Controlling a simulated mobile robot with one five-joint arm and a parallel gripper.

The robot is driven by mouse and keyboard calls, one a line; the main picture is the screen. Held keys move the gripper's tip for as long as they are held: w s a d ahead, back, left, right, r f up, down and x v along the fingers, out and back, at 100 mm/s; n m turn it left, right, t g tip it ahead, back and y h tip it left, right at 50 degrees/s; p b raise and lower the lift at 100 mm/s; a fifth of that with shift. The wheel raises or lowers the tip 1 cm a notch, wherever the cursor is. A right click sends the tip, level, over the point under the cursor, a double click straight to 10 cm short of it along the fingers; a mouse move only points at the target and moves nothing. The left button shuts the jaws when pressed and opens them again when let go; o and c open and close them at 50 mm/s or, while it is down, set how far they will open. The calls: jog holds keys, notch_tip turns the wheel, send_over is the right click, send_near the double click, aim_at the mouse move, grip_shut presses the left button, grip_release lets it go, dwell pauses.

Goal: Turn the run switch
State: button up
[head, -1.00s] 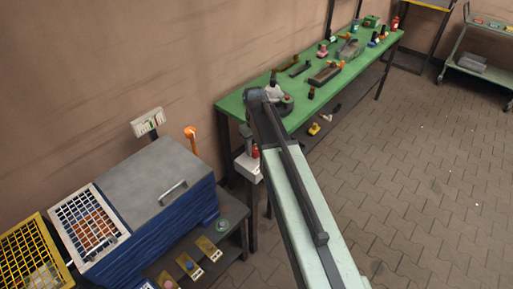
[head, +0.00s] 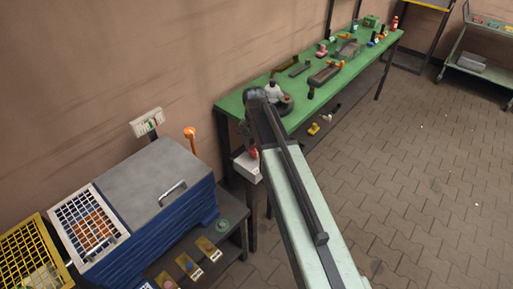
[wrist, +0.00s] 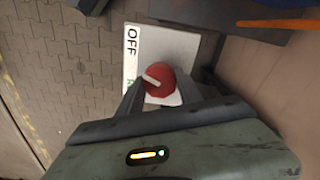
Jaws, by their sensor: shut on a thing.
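The run switch is a red round knob (wrist: 159,81) with a white pointer bar, on a white box (wrist: 185,45). The box carries an "OFF" label and, below it in the wrist view, a green letter partly hidden by my finger. The pointer bar slants toward the label side, its end between the two markings. My gripper (wrist: 160,95) has its fingers on either side of the knob and is shut on it. In the head view the knob (head: 254,153) and box (head: 246,168) show beneath the end of my arm, beside the green bench.
The green bench (head: 235,104) with tools and parts runs along the wall. A blue chest with a grey lid (head: 150,172) stands at the left, with an orange post (head: 190,133) behind it. The paved floor (head: 425,190) at right is clear.

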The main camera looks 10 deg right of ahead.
aim_at(255, 148)
jog(key=shift+m, duration=1.6)
jog(key=shift+w, duration=0.1)
jog(key=o, duration=1.4)
jog(key=shift+c, duration=0.2)
notch_tip(255, 148, up, 8)
jog(key=p, duration=0.8)
jog(key=shift+f, duration=0.15)
